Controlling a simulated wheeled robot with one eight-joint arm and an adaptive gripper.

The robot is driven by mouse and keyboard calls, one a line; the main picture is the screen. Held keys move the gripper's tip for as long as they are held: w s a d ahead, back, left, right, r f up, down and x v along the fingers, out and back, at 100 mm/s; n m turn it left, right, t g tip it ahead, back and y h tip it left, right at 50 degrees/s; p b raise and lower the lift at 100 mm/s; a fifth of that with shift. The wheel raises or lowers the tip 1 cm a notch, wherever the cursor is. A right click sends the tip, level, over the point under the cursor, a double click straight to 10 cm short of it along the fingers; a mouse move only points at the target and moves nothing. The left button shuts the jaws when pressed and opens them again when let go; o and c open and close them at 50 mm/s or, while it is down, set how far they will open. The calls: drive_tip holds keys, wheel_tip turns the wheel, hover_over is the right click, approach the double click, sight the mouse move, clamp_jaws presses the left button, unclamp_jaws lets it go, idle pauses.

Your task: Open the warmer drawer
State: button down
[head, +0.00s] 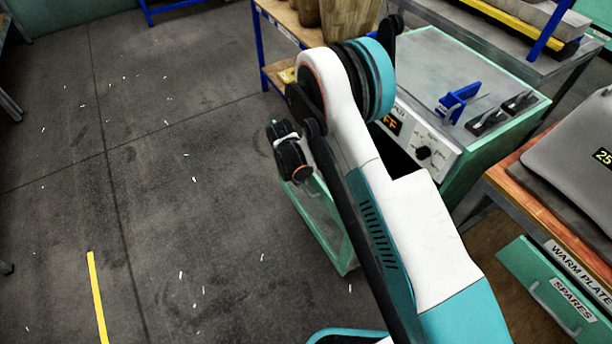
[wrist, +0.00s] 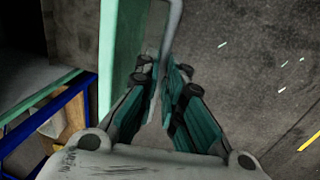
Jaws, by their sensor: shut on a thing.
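The warmer is a green-framed cabinet (head: 478,160) with a white control panel, a dial and an "OFF" label, right of centre in the head view. A dark opening shows below its panel. The green-edged warmer drawer (head: 348,248) stands out from the cabinet to the left, partly hidden by my arm. Its green front edge (wrist: 122,45) also shows in the wrist view, with a dark space to its left. My gripper (head: 299,174) is at the drawer's front. In the wrist view my gripper's fingers (wrist: 166,88) are closed around the grey bar handle (wrist: 173,28).
A blue-legged table (head: 268,75) with wooden containers stands behind the warmer. At right is a bench (head: 510,190) with a grey plate and a green drawer (head: 550,290) labelled "SPARES". The floor (head: 150,180) on the left is open, with small white scraps and a yellow line.

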idle(0.3)
drive_tip(key=c, duration=1.7)
unclamp_jaws()
drive_tip(key=r, duration=0.4)
drive_tip(key=s+a+r, duration=0.1)
drive_tip(key=r, duration=0.2)
drive_tip(key=a+r, duration=0.1)
drive_tip(key=r, duration=0.3)
drive_tip(key=shift+s+r, duration=0.2)
drive_tip(key=shift+r, duration=0.15)
